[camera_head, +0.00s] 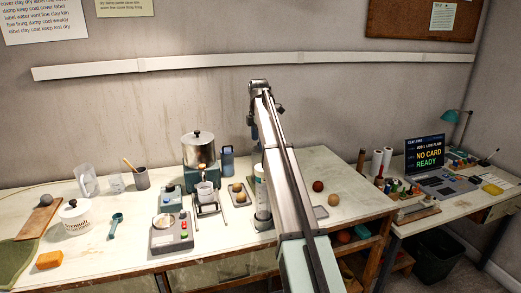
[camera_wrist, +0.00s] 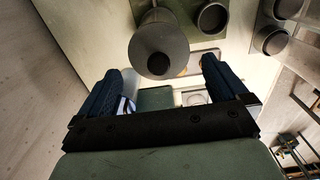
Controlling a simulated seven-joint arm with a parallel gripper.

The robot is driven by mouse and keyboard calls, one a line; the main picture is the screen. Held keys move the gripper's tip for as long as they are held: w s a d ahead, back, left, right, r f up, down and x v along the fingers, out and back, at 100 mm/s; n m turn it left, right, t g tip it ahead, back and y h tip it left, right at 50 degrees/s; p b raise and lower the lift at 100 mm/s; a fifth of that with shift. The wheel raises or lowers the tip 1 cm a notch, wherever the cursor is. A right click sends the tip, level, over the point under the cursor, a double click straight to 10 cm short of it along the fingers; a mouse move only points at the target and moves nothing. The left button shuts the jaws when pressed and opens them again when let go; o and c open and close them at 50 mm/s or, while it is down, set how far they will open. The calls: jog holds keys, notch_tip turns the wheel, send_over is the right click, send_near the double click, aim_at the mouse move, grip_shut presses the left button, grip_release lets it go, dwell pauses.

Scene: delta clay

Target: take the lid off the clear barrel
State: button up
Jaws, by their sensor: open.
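The clear barrel (camera_head: 199,152) stands toward the back of the bench, left of my arm in the head view. It looks glassy grey. Its lid (camera_head: 197,138) is on top and has a dark knob (camera_head: 196,132). My gripper (camera_wrist: 163,68) is open in the wrist view, with dark blue fingers spread left and right and nothing held between them. A grey round body with a dark knob-like end (camera_wrist: 172,63) shows beyond the fingers; I cannot tell for sure whether it is the barrel. In the head view my gripper is high and mostly hidden behind my arm.
A white cylinder (camera_head: 262,190) stands beside my arm. The front left bench has some clear room.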

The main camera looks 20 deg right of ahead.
notch_tip(320, 180, down, 2)
jog(key=shift+c, duration=0.2)
jog(key=c, duration=0.9)
